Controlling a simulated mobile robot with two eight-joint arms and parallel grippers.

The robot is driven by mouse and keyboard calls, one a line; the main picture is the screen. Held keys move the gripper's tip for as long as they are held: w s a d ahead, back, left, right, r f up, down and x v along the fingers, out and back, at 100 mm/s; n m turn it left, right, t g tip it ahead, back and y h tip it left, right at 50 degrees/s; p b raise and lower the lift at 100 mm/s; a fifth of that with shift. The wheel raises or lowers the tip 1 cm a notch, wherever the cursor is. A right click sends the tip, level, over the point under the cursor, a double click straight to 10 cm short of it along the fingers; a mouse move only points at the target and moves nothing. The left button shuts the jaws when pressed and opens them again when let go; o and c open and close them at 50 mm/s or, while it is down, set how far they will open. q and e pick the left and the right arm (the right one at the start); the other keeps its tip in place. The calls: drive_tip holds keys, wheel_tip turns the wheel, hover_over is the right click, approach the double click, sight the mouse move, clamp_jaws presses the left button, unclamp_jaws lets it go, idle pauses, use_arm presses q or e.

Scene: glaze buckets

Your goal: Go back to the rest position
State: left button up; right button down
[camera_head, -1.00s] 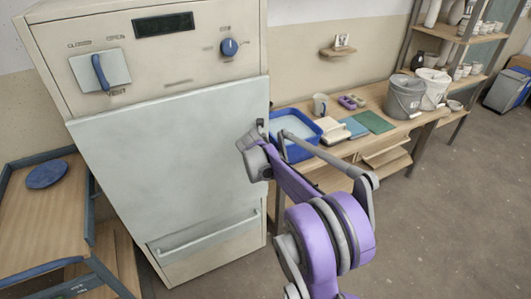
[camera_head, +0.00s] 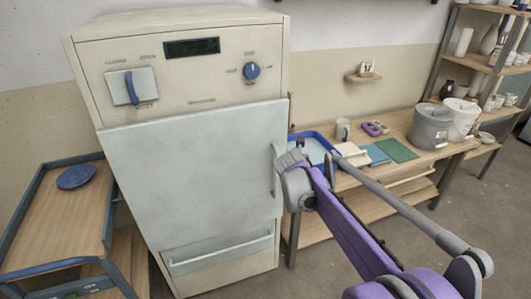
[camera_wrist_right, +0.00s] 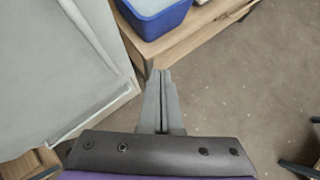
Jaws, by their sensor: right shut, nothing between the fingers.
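My right arm enters the head view from the lower right, its grey wrist end beside the right edge of the large kiln (camera_head: 195,165). In the right wrist view, my right gripper (camera_wrist_right: 161,75) has its fingers together with nothing between them, above the floor in front of the bench. The kiln's pale door is closed, and its side handle (camera_head: 276,172) is visible just left of my wrist. The gripper's fingertips cannot be made out in the head view. My left gripper is not in view.
A wooden bench (camera_head: 405,130) right of the kiln holds a blue tub (camera_head: 313,148), a grey bucket (camera_head: 430,125) and a white bucket (camera_head: 460,117). A cart (camera_head: 45,225) with a blue disc (camera_head: 76,177) stands left. Floor in front of the bench is open.

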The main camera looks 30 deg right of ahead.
drive_tip(key=s+a+f+m+y+p, duration=0.1)
drive_tip(key=s+a+m+y+p, duration=0.2)
drive_tip(key=s+a+m, duration=0.8)
drive_tip(key=s+a+f+m+y+p, duration=0.2)
drive_tip(key=s+a+m+y+p, duration=0.2)
drive_tip(key=s+a+m, duration=0.8)
drive_tip(key=a+m, duration=0.2)
drive_tip(key=a, duration=0.6)
drive_tip(key=shift+a+f, duration=0.15)
